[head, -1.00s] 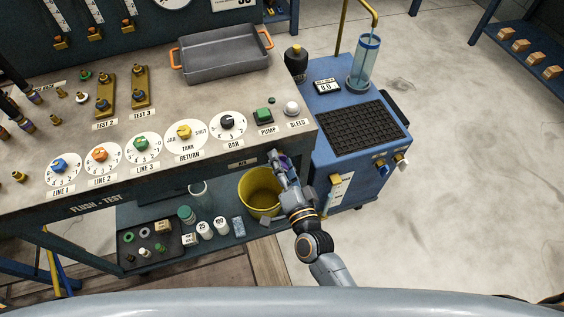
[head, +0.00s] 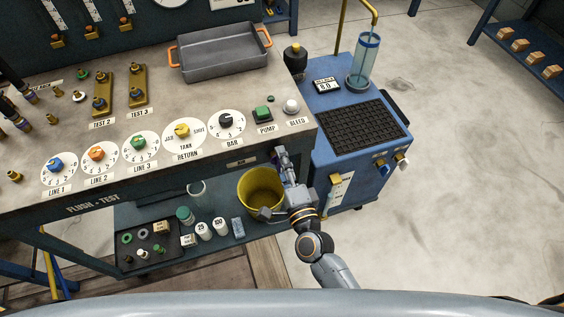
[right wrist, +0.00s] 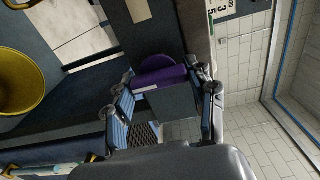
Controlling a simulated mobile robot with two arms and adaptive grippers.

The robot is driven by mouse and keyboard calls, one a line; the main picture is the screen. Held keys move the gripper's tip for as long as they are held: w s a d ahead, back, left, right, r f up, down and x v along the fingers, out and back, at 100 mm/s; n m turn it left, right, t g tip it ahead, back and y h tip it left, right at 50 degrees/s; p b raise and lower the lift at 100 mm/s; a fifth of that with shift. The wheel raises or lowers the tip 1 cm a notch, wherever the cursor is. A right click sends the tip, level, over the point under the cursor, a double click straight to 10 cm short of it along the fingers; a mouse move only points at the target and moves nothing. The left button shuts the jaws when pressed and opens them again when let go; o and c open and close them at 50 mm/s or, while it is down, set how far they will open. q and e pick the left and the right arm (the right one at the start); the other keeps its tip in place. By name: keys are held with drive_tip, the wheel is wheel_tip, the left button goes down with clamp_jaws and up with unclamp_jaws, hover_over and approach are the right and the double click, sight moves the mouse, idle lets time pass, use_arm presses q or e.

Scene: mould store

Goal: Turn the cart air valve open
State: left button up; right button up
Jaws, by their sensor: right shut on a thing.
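My right gripper (head: 280,160) is at the front right corner of the grey test bench, beside the blue cart (head: 328,155). In the right wrist view its two fingers (right wrist: 164,107) stand on either side of a purple handle (right wrist: 165,75) with a grey block in front of it, and they are shut on it. I take this handle to be the air valve. In the head view the gripper hides the handle, so I cannot read its angle there. My left gripper is not in view.
A yellow bucket (head: 260,187) stands on the lower shelf close to my right gripper; it also shows in the right wrist view (right wrist: 20,80). Knobs and the green pump button (head: 263,112) are on the bench top above. The floor to the right of the cart is clear.

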idle(0.3)
drive_tip(key=o, duration=1.2)
drive_tip(key=v, duration=1.2)
